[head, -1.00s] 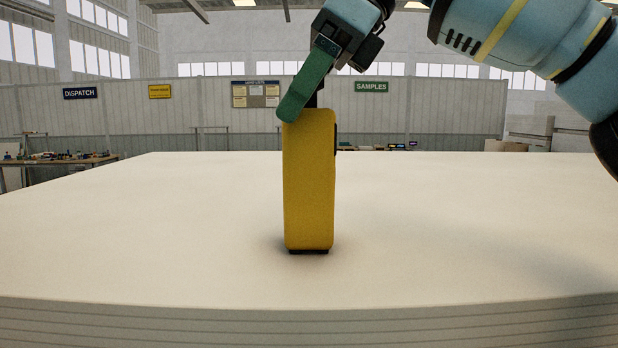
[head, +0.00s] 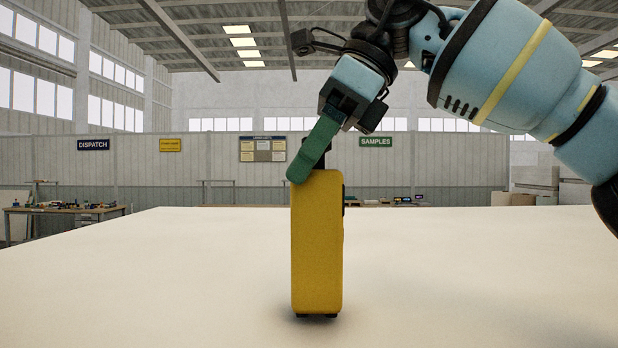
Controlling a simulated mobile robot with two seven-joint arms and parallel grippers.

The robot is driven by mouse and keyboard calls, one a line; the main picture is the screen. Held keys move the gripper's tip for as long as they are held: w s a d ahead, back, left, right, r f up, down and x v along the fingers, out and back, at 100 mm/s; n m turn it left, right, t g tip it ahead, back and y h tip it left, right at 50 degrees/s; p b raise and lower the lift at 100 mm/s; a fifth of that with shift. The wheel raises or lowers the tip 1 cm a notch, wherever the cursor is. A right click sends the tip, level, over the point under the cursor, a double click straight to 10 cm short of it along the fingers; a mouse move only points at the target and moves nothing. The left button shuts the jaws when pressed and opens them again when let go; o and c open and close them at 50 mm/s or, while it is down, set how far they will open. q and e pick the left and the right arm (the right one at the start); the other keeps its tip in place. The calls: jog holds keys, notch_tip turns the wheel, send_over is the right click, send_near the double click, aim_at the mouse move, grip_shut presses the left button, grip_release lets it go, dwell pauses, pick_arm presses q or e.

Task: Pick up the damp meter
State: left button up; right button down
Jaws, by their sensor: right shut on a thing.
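The damp meter, a tall yellow block with a dark base and a dark part on its right side (head: 316,245), is upright at the middle of the pale table. My right gripper (head: 312,163) reaches down from the upper right and is shut on the meter's top end. One green finger shows in front; the other is mostly hidden behind it. A soft shadow lies close around the base; I cannot tell whether the base touches the table or is just clear of it. My left gripper is out of view.
The pale tabletop (head: 150,270) is bare around the meter. Far behind stand a workbench with small items (head: 65,210), a grey partition with a DISPATCH sign (head: 93,145) and a green SAMPLES sign (head: 376,141), and pale stacked boards at the right.

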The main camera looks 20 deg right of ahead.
jog(key=shift+a+r, duration=0.1)
jog(key=shift+r, duration=1.35)
jog(key=s+d, duration=0.3)
jog(key=s, duration=0.4)
jog(key=s+d+r, duration=0.1)
jog(key=s+d, duration=0.1)
jog(key=s, duration=0.6)
jog(key=shift+d+r, duration=0.25)
jog(key=shift+d, duration=0.15)
